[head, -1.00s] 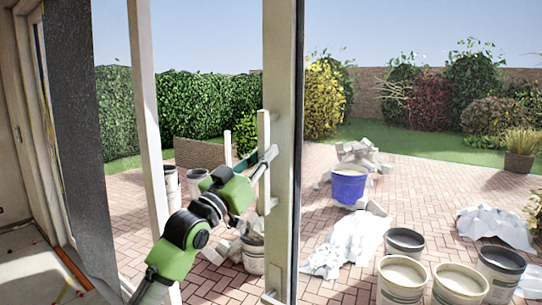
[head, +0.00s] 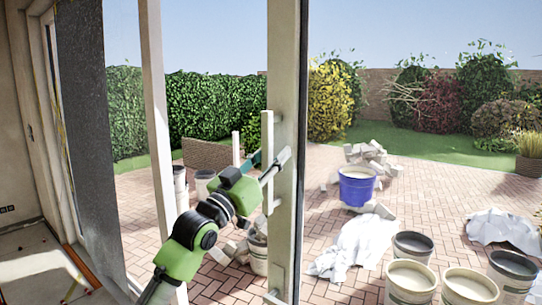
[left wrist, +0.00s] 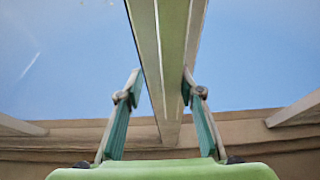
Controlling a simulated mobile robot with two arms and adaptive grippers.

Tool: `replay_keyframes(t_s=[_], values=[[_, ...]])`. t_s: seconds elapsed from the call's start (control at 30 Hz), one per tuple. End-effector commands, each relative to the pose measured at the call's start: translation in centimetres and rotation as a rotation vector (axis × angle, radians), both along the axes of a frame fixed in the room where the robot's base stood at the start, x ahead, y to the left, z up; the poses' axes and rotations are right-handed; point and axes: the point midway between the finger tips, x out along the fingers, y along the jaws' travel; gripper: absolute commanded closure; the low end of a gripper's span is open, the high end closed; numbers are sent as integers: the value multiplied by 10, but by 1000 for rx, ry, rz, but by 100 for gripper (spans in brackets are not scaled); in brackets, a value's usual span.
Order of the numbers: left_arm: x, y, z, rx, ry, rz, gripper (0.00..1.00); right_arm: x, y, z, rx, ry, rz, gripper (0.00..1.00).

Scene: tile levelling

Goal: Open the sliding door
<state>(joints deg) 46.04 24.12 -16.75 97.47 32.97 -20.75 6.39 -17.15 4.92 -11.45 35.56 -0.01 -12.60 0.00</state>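The sliding door's pale frame post (head: 285,75) stands upright near the middle of the head view. Its upright bar handle (head: 268,132) is on the post's left side. My left gripper (head: 267,162), green with grey and teal fingers, is at the handle's middle height, with its fingers spread about the bar. In the left wrist view, my left gripper (left wrist: 162,75) has its fingers apart on either side of a long pale bar (left wrist: 165,35). Whether either pad touches it is unclear. My right gripper is not in view.
A dark wall panel (head: 78,140) and a slim white post (head: 157,100) stand on the left. Outside on the brick paving are a blue bucket (head: 357,188), pale buckets (head: 409,285), and white sheeting (head: 350,245). A hedge (head: 215,110) stands behind.

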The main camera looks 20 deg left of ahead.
Motion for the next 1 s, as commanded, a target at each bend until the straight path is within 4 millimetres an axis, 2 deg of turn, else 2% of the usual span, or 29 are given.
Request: replay_keyframes(t_s=[0.23,0.5,0.7,1.0], values=[[-11,3,-9,2,5,-3,68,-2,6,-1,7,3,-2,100],[-59,23,-30,2,5,-3,68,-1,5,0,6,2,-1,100],[-87,36,-42,1,4,-1,68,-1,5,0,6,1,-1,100],[-102,43,-47,-1,0,0,68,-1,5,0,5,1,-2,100]])
